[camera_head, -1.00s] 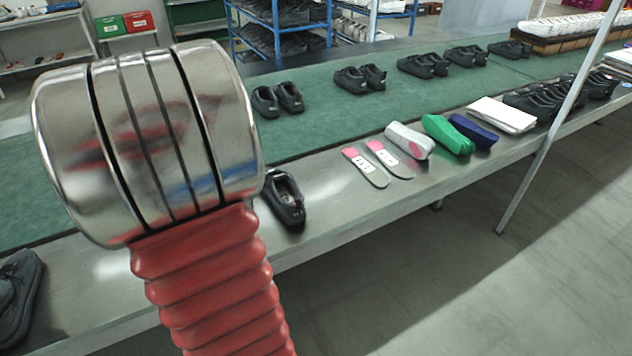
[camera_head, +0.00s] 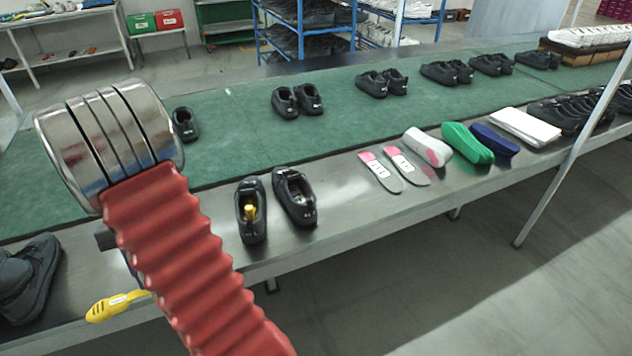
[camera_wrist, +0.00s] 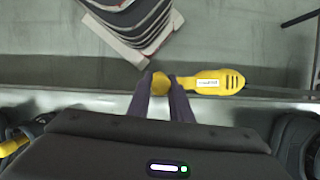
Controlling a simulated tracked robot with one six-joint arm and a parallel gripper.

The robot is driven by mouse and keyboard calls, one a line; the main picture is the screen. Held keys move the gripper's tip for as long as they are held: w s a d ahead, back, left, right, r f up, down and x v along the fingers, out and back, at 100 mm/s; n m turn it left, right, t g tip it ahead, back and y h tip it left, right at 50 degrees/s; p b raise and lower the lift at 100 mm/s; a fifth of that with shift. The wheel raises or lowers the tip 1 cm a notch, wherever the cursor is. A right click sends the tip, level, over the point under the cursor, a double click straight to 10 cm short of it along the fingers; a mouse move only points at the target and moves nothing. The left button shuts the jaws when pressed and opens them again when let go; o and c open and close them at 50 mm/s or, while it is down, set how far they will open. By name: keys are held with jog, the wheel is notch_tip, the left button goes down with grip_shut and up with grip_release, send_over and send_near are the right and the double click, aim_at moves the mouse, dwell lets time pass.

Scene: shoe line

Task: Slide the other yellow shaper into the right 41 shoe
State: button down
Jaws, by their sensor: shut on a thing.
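My gripper (camera_wrist: 160,84) is shut on a yellow shaper (camera_wrist: 212,82) with a white label and dark slots. In the head view the shaper (camera_head: 113,305) is held clear at the table's front edge, while my red arm hides most of the fingers. Two black shoes stand side by side on the metal table. The left one in the picture (camera_head: 247,226) has a yellow shaper (camera_head: 249,212) inside. The right one in the picture (camera_head: 303,207) shows an open mouth with no yellow in it. The size marks are too small to read.
Pink-and-grey insoles (camera_head: 381,171), white, green (camera_head: 467,143) and blue forms lie right on the metal table. Another black shoe (camera_head: 30,282) stands at the left end. Shoe pairs stand on the green belt (camera_head: 230,130) behind. A slanted post (camera_head: 560,160) stands at right.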

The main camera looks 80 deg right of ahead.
aim_at(109, 312)
jog(key=w+a+f+n, duration=0.1)
jog(key=w+a+n, duration=0.1)
jog(key=a, duration=0.1)
jog(key=w+a+f+n+g+h, duration=0.1)
jog(key=w+a+f+n, duration=0.1)
jog(key=a, duration=0.1)
jog(key=w+a+f+n+h, duration=0.1)
jog(key=w+a+f+n, duration=0.1)
jog(key=w+a+n, duration=0.1)
jog(key=shift+w+a+f+g, duration=0.1)
jog(key=shift+f+g, duration=0.15)
jog(key=shift+g, duration=0.05)
jog(key=w+a+f+n+h, duration=0.1)
jog(key=a+f+n, duration=0.3)
jog(key=a, duration=0.8)
jog(key=shift+w+f+n+h, duration=0.35)
jog(key=shift+w+f, duration=0.3)
jog(key=shift+f, duration=0.3)
